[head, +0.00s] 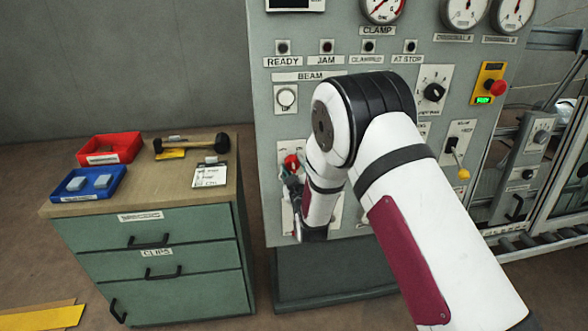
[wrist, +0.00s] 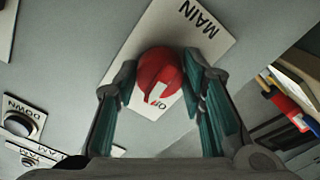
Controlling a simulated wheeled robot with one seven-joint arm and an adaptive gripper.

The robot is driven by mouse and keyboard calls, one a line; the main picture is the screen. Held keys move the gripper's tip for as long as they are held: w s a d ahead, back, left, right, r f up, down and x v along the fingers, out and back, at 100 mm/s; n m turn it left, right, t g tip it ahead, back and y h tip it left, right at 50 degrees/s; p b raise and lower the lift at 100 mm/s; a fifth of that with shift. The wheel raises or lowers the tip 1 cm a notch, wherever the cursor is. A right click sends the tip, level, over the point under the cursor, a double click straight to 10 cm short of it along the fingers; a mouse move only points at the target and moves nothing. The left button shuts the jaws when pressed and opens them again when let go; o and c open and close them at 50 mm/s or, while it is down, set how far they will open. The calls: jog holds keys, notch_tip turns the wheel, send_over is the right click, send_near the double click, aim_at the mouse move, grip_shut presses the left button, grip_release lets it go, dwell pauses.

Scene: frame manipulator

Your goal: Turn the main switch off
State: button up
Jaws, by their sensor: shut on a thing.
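The main switch is a red rotary knob (wrist: 158,70) on a white plate (wrist: 205,45) lettered MAIN, on the grey panel. In the wrist view its white mark lies close to the OFF lettering on the plate. The red knob also shows in the head view (head: 291,162), partly hidden by my wrist. My gripper (wrist: 163,88) has its teal-padded fingers on either side of the knob, shut on it. In the head view my arm hides much of the plate.
The grey control panel (head: 262,100) carries gauges, lamps, a black selector (head: 433,92) and a yellow-tipped lever (head: 456,160) right of my arm. A cabinet (head: 150,255) at left holds a red bin (head: 110,148), blue bin (head: 90,184) and mallet (head: 190,143).

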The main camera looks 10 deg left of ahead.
jog(key=shift+r+n, duration=0.1)
jog(key=shift+n, duration=2.2)
jog(key=o, duration=1.1)
jog(key=shift+o, duration=0.2)
jog(key=shift+s, duration=0.1)
jog(key=v, duration=1.1)
jog(key=shift+s, duration=0.35)
jog(key=shift+d, duration=0.15)
